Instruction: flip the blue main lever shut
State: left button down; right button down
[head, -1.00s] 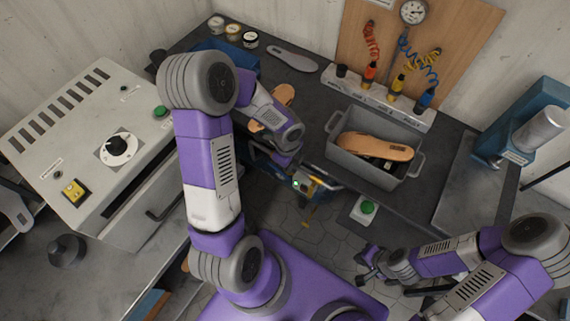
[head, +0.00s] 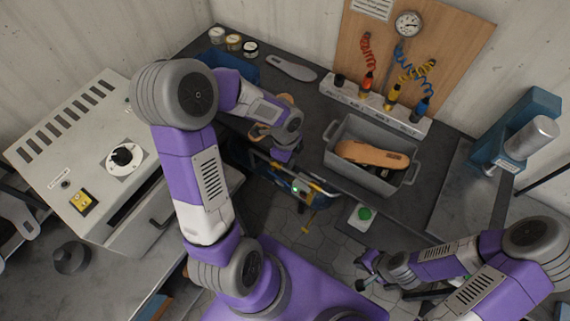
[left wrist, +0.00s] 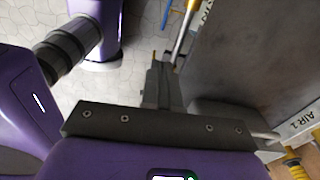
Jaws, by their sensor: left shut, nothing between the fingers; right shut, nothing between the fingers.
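A narrow blue bar (left wrist: 166,14) shows at the top of the left wrist view, beside a yellow-and-white pipe (left wrist: 185,30) along the bench edge. It looks like the blue main lever, but its full shape and position are unclear. My left gripper (left wrist: 160,75) is shut and empty. Its fingers point toward the pipe and bar; I cannot tell whether they touch. In the head view my left gripper (head: 298,189) is low at the bench front, its tips hard to make out. My right gripper (head: 366,270) is shut and empty near the lower middle.
A grey crate (head: 335,155) holding a tan sole stands on the dark bench. Behind it are a white manifold (head: 345,92) with coloured fittings and a gauge (head: 408,24). A green button (head: 365,213) is at the bench front. A grey machine (head: 90,150) stands left.

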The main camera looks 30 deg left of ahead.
pick_arm(q)
jog(key=s+d+f+n+h, duration=0.1)
jog(key=s+d+f+n, duration=0.3)
jog(key=d+f+n, duration=0.3)
jog(key=s+d+f+n+h+b, duration=0.1)
jog(key=s+d+f+n, duration=0.4)
jog(key=f+n, duration=0.7)
jog(key=shift+s+d+f+n+t+h+b, duration=0.35)
jog(key=shift+d+n+h, duration=0.3)
jog(key=shift+d, duration=0.6)
